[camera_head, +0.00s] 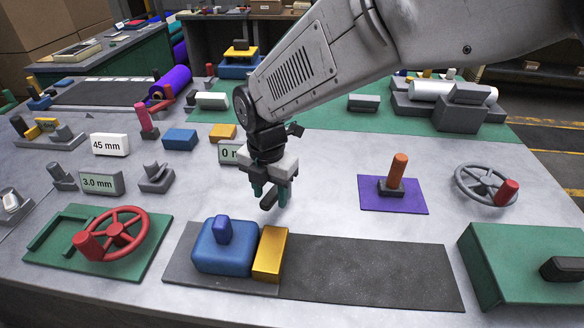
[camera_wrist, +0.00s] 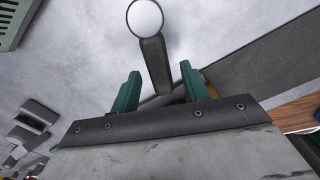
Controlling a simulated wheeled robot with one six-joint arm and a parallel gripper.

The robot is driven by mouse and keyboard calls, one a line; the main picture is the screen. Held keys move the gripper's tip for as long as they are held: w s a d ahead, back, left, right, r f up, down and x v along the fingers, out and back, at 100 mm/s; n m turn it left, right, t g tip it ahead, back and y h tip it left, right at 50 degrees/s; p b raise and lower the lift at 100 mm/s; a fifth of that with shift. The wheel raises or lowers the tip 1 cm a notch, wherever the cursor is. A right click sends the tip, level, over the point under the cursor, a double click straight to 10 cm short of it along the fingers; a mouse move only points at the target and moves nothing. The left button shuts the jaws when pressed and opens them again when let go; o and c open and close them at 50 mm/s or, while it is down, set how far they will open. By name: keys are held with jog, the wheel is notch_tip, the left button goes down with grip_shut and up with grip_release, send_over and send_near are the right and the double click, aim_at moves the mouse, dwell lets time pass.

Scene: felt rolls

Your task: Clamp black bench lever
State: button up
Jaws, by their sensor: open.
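My gripper (camera_head: 271,192) hangs over the middle of the bench with its teal fingers pointing down. In the wrist view the fingers (camera_wrist: 160,85) are apart. A dark bar (camera_wrist: 155,65), apparently the black bench lever, runs up between them in that picture and ends in a pale round disc (camera_wrist: 145,18). In the head view only a short dark piece (camera_head: 269,201) shows between the fingertips. I cannot tell whether either finger touches it.
A blue block (camera_head: 224,252) and a yellow block (camera_head: 270,254) sit on a dark strip in front. An orange-handled lever (camera_head: 398,170) stands on a purple pad to the right. A red handwheel (camera_head: 130,232) is front left. Bare bench lies right of my gripper.

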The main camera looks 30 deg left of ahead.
aim_at(270, 195)
jog(key=shift+r, duration=3.9)
